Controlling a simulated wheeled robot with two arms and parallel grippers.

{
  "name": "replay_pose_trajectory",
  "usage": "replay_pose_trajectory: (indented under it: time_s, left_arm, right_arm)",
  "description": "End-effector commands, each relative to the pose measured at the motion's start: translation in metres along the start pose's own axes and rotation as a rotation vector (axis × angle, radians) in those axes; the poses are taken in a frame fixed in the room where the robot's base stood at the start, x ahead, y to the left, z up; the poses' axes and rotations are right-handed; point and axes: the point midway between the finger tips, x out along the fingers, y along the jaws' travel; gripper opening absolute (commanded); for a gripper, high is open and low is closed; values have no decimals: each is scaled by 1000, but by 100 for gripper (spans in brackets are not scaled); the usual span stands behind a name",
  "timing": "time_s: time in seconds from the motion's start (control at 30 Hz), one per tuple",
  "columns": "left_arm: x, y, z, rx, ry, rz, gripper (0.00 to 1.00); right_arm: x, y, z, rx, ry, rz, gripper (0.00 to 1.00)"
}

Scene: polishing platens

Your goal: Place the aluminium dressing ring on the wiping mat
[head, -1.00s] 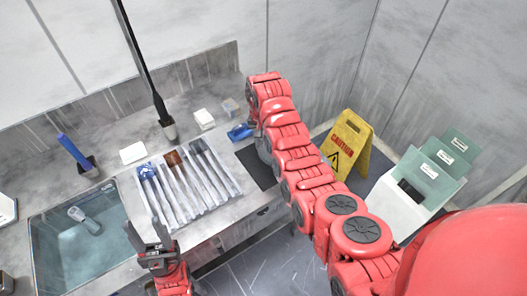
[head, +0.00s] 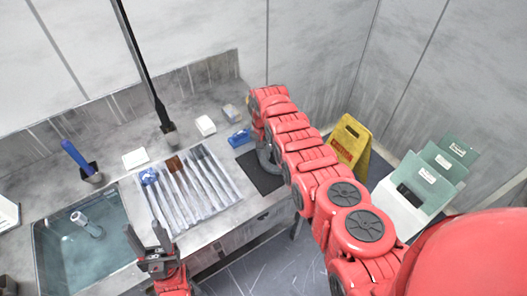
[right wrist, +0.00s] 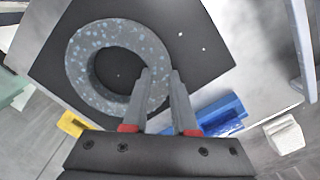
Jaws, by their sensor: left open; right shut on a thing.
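The dressing ring is a thick grey ring with pale blue speckles, seen in the right wrist view (right wrist: 84,78). The black wiping mat (right wrist: 205,62) is directly beneath it. My right gripper (right wrist: 161,75) is shut on the near right side of the ring, one finger inside the hole and one outside. I cannot tell whether the ring touches the mat or hovers just above it. In the head view, my right arm hides most of the ring (head: 267,155), over the mat (head: 262,180). My left gripper (head: 147,236) is open and empty at the counter's front edge near the sink.
A blue object (head: 239,138) lies beside the mat, near my right gripper. A tray (head: 235,203) of several long tools is left of the mat. The sink (head: 40,262) is at far left. A yellow caution sign (head: 349,142) stands on the floor at right.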

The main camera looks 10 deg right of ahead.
Motion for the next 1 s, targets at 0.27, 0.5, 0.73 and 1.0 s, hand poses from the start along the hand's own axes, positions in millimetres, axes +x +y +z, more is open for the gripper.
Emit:
replay_pose_trajectory:
  time_s: [0.27, 0.5, 0.73, 1.0]
  left_arm:
    - [-2, 0, 0, 0, 0, 0, 50]
    - [-3, 0, 0, 0, 0, 0, 50]
    - [-3, 0, 0, 0, 0, 0, 50]
    - [-1, 0, 0, 0, 0, 0, 50]
  right_arm:
    - [1, -1, -1, 0, 3, -1, 0]
    - [2, 0, -1, 0, 2, -1, 56]
    - [2, 0, -1, 0, 2, -1, 56]
    - [-9, -2, -3, -1, 7, -4, 56]
